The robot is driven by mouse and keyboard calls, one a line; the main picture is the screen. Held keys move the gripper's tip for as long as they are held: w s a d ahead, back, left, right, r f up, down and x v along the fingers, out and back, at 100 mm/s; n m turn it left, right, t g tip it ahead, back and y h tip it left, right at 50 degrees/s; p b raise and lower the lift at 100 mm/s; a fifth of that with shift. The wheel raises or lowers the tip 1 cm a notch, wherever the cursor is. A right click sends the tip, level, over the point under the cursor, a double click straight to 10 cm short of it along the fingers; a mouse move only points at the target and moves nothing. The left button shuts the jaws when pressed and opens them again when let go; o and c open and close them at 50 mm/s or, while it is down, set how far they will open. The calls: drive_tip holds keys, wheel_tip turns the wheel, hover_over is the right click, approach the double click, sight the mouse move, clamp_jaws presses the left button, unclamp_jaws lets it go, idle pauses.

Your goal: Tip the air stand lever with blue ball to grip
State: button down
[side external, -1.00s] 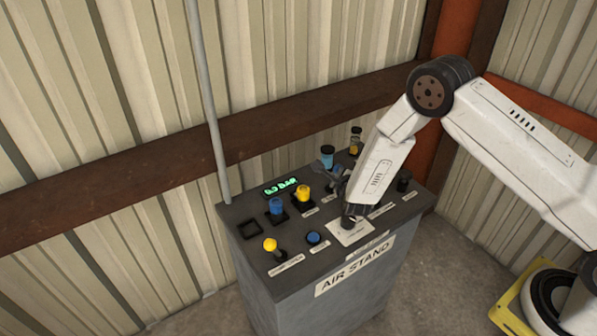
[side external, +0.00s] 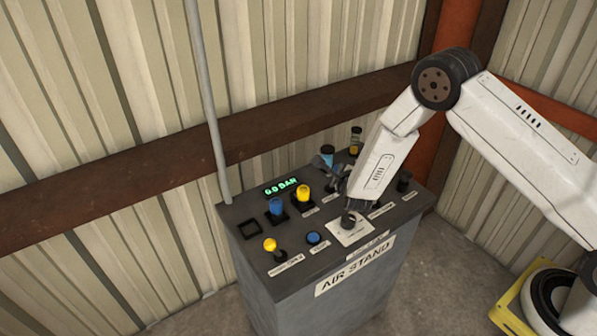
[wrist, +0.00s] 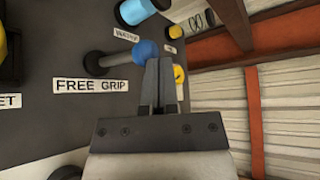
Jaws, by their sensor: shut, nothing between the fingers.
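The lever with the blue ball (wrist: 146,52) shows in the wrist view. Its grey stem runs from a dark base at left to the ball at right, above a "FREE GRIP" label (wrist: 90,86). Which end of the label it leans to, I cannot tell for sure. My gripper (wrist: 158,62) is shut and empty, its fingertips right at the ball's lower right side. Whether they touch it is unclear. In the side view my white wrist covers the lever and most of the gripper over the right part of the air stand (side external: 250,262).
A grey pole (side external: 207,100) rises behind.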

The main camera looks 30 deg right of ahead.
drive_tip(key=shift+r, duration=0.1)
drive_tip(key=v, duration=1.4)
drive_tip(key=shift+d+r, duration=0.2)
drive_tip(key=s+d+r+n+g+y, duration=0.1)
drive_tip(key=s+n, duration=0.4)
drive_tip(key=n, duration=0.5)
drive_tip(key=s+d+r+n+g+y, duration=0.1)
drive_tip(key=s+r+n+g+y, duration=0.2)
drive_tip(key=n, duration=0.7)
drive_tip(key=s+d+r+n+g+y, duration=0.1)
drive_tip(key=s+r+n+g+y, duration=0.2)
drive_tip(key=s+n, duration=0.4)
drive_tip(key=r+n+g, duration=0.1)
drive_tip(key=n+g, duration=0.1)
drive_tip(key=shift+s+n+g, duration=0.3)
drive_tip(key=shift+n, duration=0.1)
drive_tip(key=c, duration=1.3)
unclamp_jaws()
drive_tip(key=shift+r, duration=0.15)
